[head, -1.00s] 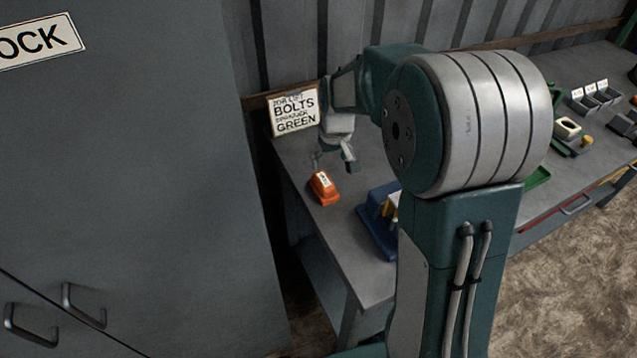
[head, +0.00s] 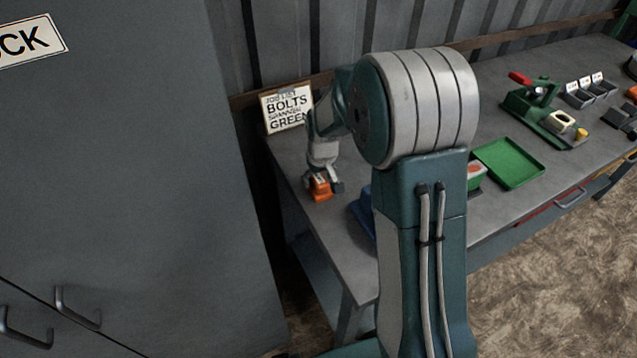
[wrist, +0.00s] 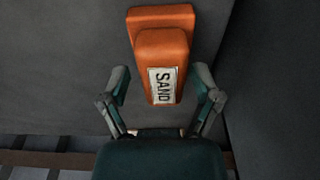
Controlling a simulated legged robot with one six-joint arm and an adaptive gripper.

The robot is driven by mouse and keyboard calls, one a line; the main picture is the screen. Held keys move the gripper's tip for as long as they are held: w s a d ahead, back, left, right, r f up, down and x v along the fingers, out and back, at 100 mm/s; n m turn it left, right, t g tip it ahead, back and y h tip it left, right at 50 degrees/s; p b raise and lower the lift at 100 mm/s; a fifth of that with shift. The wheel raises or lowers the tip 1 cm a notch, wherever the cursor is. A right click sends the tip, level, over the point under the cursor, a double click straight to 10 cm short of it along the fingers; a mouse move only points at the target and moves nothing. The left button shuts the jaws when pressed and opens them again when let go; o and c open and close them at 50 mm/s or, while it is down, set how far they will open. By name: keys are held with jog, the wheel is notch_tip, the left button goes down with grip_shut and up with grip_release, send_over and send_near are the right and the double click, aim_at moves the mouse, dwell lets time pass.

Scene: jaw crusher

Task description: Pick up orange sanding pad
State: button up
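The orange sanding pad (head: 320,187) lies on the grey bench near its left end. In the wrist view the pad (wrist: 158,45) shows a stepped orange block with a white label reading SAND. My gripper (head: 324,186) is down at the pad in the head view, with a finger on either side of it. In the wrist view my gripper (wrist: 160,85) is open, its two fingers apart, with the labelled end of the pad between them. Gaps show between the fingers and the pad's sides. The fingers partly hide the pad in the head view.
A sign (head: 287,108) about bolts leans at the back of the bench (head: 340,235). A blue container (head: 363,212) is partly hidden behind my arm. A green tray (head: 510,163) lies to the right. A tall grey cabinet (head: 130,190) stands left of the bench.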

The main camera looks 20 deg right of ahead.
jog(key=c, duration=0.5)
jog(key=shift+a, duration=0.25)
grip_shut()
jog(key=shift+r, duration=0.3)
notch_tip(320, 180, up, 2)
jog(key=shift+d+r, duration=0.1)
jog(key=shift+r, duration=0.05)
jog(key=s+d+r, duration=0.4)
jog(key=s+r, duration=0.6)
jog(key=s, duration=0.3)
jog(key=shift+s+d, duration=0.15)
jog(key=shift+s, duration=0.05)
jog(key=shift+r, duration=0.1)
